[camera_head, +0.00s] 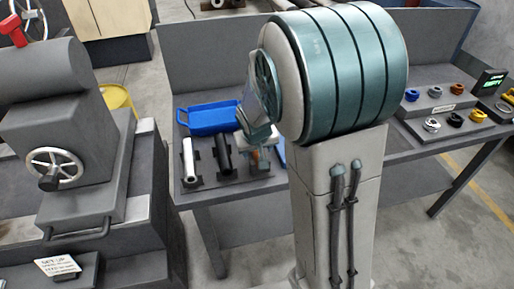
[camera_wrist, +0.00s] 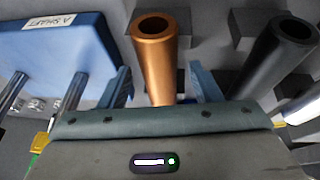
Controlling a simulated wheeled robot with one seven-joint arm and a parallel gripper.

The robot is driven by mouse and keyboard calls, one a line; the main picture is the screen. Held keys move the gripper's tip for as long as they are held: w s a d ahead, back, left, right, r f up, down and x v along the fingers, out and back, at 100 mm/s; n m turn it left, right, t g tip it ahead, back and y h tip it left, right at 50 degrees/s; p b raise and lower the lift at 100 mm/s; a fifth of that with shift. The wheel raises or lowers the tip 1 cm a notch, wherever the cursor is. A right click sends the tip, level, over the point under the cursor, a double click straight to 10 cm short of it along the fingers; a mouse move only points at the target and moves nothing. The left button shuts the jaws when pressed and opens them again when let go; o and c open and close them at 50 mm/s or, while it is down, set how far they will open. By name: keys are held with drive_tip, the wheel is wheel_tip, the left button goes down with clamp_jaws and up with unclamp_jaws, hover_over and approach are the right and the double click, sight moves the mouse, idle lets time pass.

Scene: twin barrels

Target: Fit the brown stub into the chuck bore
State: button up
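The brown stub (camera_wrist: 157,60) is a copper-coloured hollow tube in the wrist view, with its open end toward the camera. It also shows partly in the head view (camera_head: 263,160), largely hidden by my gripper. My gripper (camera_wrist: 163,84) is open, with one finger on each side of the stub. In the head view my gripper (camera_head: 258,136) is over the right end of the stub rack. I cannot make out the chuck bore in either view.
A blue tray (camera_head: 208,121) lies behind the rack (camera_head: 218,178). A grey machine with a handwheel (camera_head: 55,168) is at left. Coloured rings (camera_head: 456,119) sit at right.

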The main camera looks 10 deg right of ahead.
clamp_jaws()
drive_tip(key=shift+r+p, duration=2.25)
drive_tip(key=shift+r, duration=0.8)
